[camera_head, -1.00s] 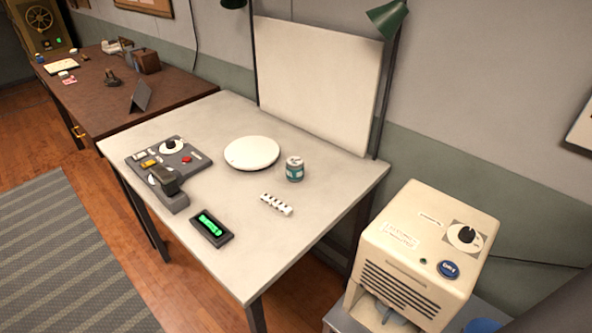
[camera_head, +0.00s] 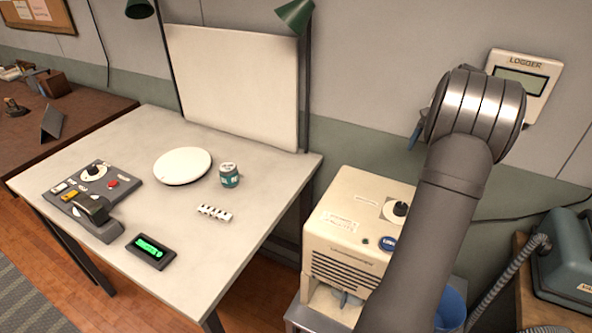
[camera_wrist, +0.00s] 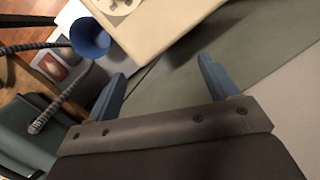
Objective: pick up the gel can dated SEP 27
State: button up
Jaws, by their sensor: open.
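A small teal can with a pale lid (camera_head: 229,175) stands upright on the light grey table (camera_head: 185,240), just right of a round white plate. Its label is too small to read, so I cannot tell its date. My gripper (camera_wrist: 160,85) shows in the wrist view with two blue fingers spread apart and nothing between them. In the head view my arm rises at the right, over the beige machine and well away from the can.
A white board backs the table.

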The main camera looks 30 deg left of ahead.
jog(key=a+n+h, duration=0.1)
jog(key=a+n, duration=0.6)
jog(key=a, duration=0.9)
jog(key=n+t+h, duration=0.1)
jog(key=n+t, duration=0.1)
jog(key=n, duration=1.5)
send_near(229, 167)
jog(key=f, duration=0.7)
jog(key=shift+w+a+f, duration=0.1)
jog(key=shift+w+f, duration=0.3)
jog(key=f, duration=0.5)
jog(key=shift+s+a+f, duration=0.1)
jog(key=shift+s, duration=0.2)
jog(key=c, duration=1.1)
jog(key=shift+c, duration=0.2)
